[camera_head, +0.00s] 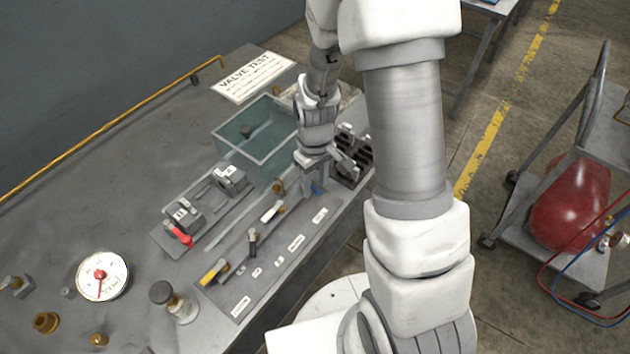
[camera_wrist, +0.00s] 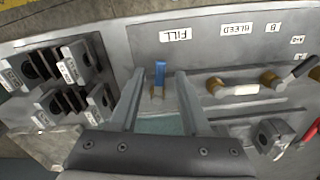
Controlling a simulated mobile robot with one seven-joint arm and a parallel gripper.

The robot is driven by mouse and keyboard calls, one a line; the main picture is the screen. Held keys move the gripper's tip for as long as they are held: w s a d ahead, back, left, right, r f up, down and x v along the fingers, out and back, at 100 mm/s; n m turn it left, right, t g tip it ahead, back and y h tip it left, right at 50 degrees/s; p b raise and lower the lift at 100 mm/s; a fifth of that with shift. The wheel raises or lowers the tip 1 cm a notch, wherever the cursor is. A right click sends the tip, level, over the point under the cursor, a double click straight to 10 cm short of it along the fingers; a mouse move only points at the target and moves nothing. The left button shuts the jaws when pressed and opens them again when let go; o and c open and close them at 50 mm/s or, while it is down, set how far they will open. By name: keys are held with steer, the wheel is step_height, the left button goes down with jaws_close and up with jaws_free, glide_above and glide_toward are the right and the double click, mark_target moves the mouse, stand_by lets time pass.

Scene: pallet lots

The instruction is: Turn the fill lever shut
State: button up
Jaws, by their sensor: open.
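The fill lever is a blue handle on a brass fitting, seen in the wrist view (camera_wrist: 160,72) and partly hidden by my gripper in the head view (camera_head: 317,188). It points toward the FILL label (camera_wrist: 179,35). My gripper (camera_wrist: 160,76) is open, with one finger on each side of the blue handle and a visible gap on both sides. In the head view my gripper (camera_head: 314,180) reaches down over the far end of the lever panel (camera_head: 262,284).
Beside the fill lever are a white lever (camera_head: 270,212), a black lever (camera_head: 252,241) and a yellow lever (camera_head: 213,271). A glass tank (camera_head: 228,146) stands behind. Dark slotted blocks (camera_wrist: 62,75) are close on the left in the wrist view. A gauge (camera_head: 102,276) sits left.

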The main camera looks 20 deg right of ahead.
steer(key=shift+c, duration=0.4)
jaws_close()
steer(key=m, duration=0.2)
steer(key=a+m+b, duration=0.1)
steer(key=shift+s+a+m, duration=0.15)
steer(key=shift+m, duration=0.25)
steer(key=m, duration=0.1)
steer(key=a+m, duration=0.1)
steer(key=m, duration=0.1)
steer(key=shift+a+m, duration=0.15)
steer(key=shift+m, duration=0.15)
steer(key=m, duration=0.2)
steer(key=a+m+p, duration=0.1)
steer(key=shift+w+r+m, duration=0.1)
steer(key=shift+w+m, duration=0.2)
steer(key=shift+w+a+m+p, duration=0.15)
steer(key=shift+a+m+p, duration=0.1)
steer(key=shift+m, duration=0.5)
steer(key=shift+w+a+m+p, duration=0.15)
steer(key=shift+w+m+p, duration=0.1)
steer(key=shift+m, duration=0.45)
steer(key=shift+w+a+m+p, duration=0.1)
steer(key=shift+a+m+p, duration=0.15)
steer(key=shift+m, duration=0.5)
